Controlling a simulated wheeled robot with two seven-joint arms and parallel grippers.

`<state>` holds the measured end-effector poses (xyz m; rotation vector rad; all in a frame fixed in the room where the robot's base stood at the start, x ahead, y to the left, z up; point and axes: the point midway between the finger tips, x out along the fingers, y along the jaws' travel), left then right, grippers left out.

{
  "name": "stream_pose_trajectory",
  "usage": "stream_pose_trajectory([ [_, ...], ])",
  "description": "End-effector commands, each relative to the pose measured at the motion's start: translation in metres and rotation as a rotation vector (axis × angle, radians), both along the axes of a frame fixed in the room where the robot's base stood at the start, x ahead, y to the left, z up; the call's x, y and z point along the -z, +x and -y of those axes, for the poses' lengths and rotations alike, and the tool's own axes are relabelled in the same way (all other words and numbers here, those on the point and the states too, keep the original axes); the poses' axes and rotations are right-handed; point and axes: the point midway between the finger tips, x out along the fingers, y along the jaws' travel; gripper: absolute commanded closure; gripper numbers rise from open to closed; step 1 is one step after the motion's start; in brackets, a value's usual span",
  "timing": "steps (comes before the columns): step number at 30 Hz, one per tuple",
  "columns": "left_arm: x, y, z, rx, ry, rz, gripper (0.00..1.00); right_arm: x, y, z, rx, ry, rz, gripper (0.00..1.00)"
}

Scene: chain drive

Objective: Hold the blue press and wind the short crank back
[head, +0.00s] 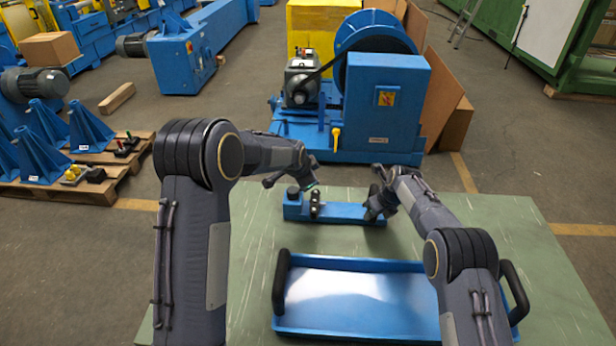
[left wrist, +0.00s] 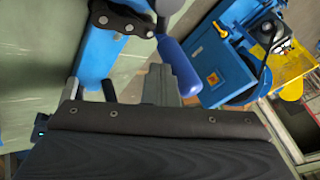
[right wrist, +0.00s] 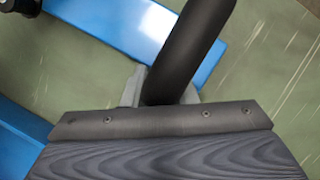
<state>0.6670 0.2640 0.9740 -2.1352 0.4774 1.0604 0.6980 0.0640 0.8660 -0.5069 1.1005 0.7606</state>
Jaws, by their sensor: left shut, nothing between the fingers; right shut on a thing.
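The blue press (head: 345,213) is a low blue block on the green table, with black posts on top. It also shows in the left wrist view (left wrist: 100,52). My right gripper (head: 374,212) is shut on its black upright handle (right wrist: 190,45) at the right end. My left gripper (left wrist: 160,72) is shut and empty above the press's left end, its fingers beside a dark blue handle (left wrist: 180,68) on a grey arm, which looks like the short crank. A dark linked piece (left wrist: 122,18) lies over the press. In the head view the crank is too small to make out.
A blue tray (head: 350,264) with black end handles sits nearer on the green table (head: 560,290). A large blue machine (head: 385,105) stands behind the table. Pallets with blue stands (head: 88,125) are at the left. The table is clear right of the press.

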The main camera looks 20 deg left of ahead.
Motion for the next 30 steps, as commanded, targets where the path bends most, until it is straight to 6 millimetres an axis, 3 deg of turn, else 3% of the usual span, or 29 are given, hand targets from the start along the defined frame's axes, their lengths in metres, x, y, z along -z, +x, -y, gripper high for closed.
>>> stream_pose_trajectory([
  [17,0.001,0.009,0.000,-0.155,0.005,0.001,1.00,-0.001,0.000,0.000,-0.004,-0.001,0.003,1.00],
  [30,-0.001,0.028,-0.008,-0.546,0.010,0.005,1.00,-0.001,0.000,0.000,-0.003,-0.001,0.003,1.00],
])
